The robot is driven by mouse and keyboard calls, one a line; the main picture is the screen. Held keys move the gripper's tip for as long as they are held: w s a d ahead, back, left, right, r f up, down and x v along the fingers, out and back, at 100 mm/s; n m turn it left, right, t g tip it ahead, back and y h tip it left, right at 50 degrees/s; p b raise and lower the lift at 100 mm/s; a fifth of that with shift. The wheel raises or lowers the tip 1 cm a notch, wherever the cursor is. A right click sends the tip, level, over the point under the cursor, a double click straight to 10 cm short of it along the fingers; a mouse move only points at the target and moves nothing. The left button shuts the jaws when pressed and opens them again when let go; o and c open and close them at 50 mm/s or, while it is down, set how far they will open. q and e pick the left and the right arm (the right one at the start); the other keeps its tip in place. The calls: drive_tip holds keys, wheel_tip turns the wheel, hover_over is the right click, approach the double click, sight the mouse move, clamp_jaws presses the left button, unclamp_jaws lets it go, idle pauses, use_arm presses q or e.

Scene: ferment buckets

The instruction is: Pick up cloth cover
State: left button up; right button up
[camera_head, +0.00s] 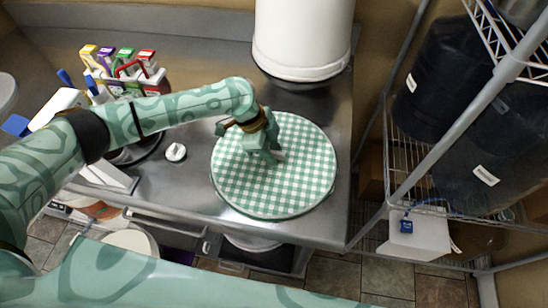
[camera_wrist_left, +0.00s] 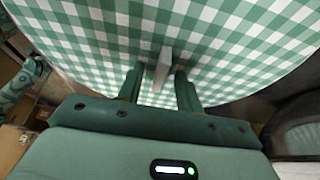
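The cloth cover (camera_head: 240,180) is a large round green-and-white gingham piece lying flat on the steel table. It fills most of the left wrist view (camera_wrist_left: 90,40). A small grey upright tab (camera_wrist_left: 162,68) stands on it near its middle. My left gripper (camera_head: 270,154) points down over the cover. In the left wrist view its fingers (camera_wrist_left: 160,88) are apart, one on each side of the tab, with a visible gap on the left side. What lies under the cover is hidden. My right gripper does not show in the head view.
A white bucket (camera_head: 302,40) stands behind the cover. A caddy of colored boxes (camera_head: 125,75) and a small white knob-like item (camera_head: 176,152) are at left. A wire shelf rack (camera_head: 440,140) with dark bins is close at right. The table's front edge (camera_head: 290,240) is near the cover.

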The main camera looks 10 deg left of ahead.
use_arm(q)
drive_tip(key=shift+r, duration=0.1)
clamp_jaws()
drive_tip(key=shift+r, duration=0.1)
